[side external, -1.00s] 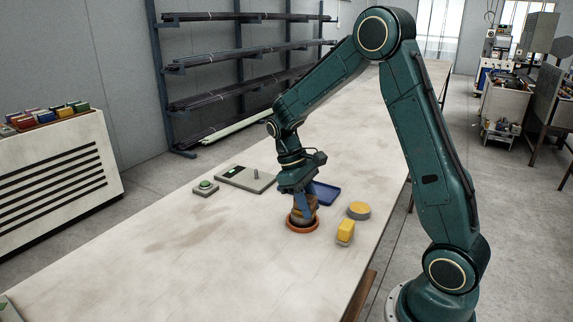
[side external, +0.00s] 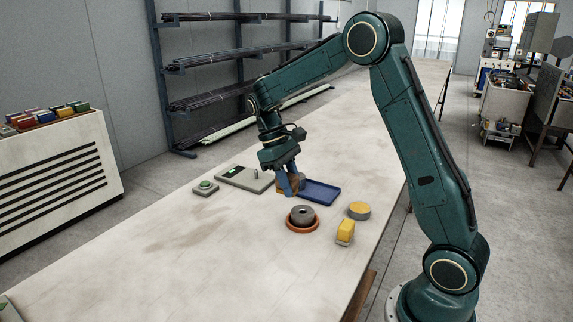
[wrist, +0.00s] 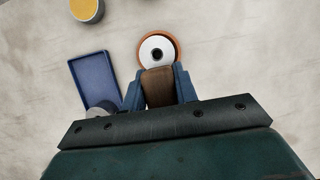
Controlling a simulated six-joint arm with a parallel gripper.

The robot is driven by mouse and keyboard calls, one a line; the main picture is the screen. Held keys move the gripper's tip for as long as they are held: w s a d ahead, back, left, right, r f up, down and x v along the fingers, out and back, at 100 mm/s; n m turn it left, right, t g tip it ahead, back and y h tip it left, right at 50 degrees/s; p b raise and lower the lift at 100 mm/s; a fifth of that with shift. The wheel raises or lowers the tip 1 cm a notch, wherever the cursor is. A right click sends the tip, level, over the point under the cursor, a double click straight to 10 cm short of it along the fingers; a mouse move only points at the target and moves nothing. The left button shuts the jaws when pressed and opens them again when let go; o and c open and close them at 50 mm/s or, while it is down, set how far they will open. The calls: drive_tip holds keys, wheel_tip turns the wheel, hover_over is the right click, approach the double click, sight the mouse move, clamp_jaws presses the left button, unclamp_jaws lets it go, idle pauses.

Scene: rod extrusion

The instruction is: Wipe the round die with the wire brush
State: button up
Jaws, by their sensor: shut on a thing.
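The round die (side external: 302,214), a dark grey disc with a hole in its middle, sits in an orange ring-shaped holder (side external: 302,227) on the table. In the wrist view the die (wrist: 158,48) looks pale, with a dark centre. My gripper (side external: 289,182) is shut on the wire brush (side external: 287,188), whose brown wooden body (wrist: 158,88) shows between the blue fingers in the wrist view. The gripper and brush are behind and slightly left of the die in the side view, clear of it. The bristles cannot be made out.
A blue tray (side external: 323,190) lies just right of the brush. A yellow-topped round tin (side external: 359,210) and a yellow block on a grey base (side external: 345,232) stand right of the die. The front table is clear.

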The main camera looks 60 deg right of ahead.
drive_tip(key=shift+r, duration=1.8)
